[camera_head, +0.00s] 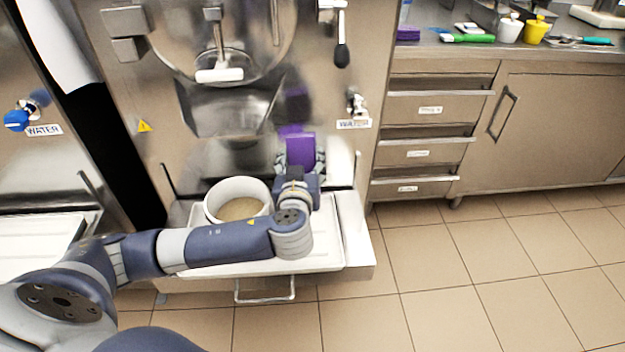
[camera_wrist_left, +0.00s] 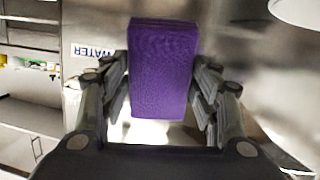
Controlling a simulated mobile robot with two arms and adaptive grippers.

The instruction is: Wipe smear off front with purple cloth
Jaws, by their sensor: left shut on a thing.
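My left gripper (camera_head: 301,163) is shut on the purple cloth (camera_head: 300,149), a folded block held upright against or close to the steel front (camera_head: 345,100) of the batch freezer. In the left wrist view the cloth (camera_wrist_left: 162,70) sits between both fingers of the gripper (camera_wrist_left: 163,95). Whether the cloth touches the front, I cannot tell. A purple reflection shows on the steel above it. I cannot make out a smear; the cloth and gripper hide part of the front. My right gripper is not in view.
A white tub (camera_head: 212,207) stands on the white tray (camera_head: 325,258) below the freezer's spout, left of my gripper. A tap (camera_head: 356,103) and a black-handled lever (camera_head: 341,52) project from the front. A counter (camera_head: 440,50) with tools and a purple item (camera_head: 408,34) stands right. Tiled floor is clear.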

